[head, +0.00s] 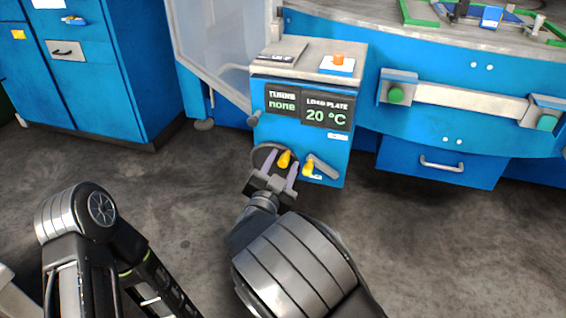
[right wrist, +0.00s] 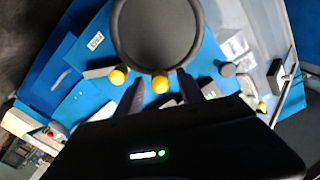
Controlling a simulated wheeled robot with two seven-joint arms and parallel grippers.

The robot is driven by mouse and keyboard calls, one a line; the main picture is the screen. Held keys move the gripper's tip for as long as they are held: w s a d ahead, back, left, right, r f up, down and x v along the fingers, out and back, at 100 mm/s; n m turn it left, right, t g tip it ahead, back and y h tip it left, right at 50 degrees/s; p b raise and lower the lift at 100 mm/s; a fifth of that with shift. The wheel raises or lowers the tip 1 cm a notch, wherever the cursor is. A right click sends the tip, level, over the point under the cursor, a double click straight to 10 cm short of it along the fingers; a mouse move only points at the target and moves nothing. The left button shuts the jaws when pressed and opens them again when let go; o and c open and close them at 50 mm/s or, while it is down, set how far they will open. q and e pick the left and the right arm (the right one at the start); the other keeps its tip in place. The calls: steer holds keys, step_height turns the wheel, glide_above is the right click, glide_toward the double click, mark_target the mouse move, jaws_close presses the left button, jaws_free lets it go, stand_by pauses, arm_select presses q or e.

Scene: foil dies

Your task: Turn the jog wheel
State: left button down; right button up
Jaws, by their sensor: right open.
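The jog wheel (head: 262,155) is a dark round disc low on the front of a blue control cabinet, with a yellow knob (head: 284,159) near its rim. In the right wrist view the wheel (right wrist: 157,30) fills the top middle and its knob (right wrist: 160,82) is at its lower edge. My right gripper (head: 281,164) is open, with its two fingers to either side of the knob. Gaps show between knob and fingers in the right wrist view. My left arm shows at lower left in the head view, but its gripper is out of view.
Beside the wheel is a grey lever (head: 322,166) with a yellow end (head: 308,168), close to my right fingers. Above are displays reading "none" and "20 °C" (head: 327,110). An orange button (head: 339,58) tops the cabinet. A blue bench stands right; the floor in front is clear.

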steer(key=v, duration=0.7)
steer(key=shift+p, duration=0.4)
steer(key=shift+s, duration=0.1)
steer(key=shift+c, duration=0.4)
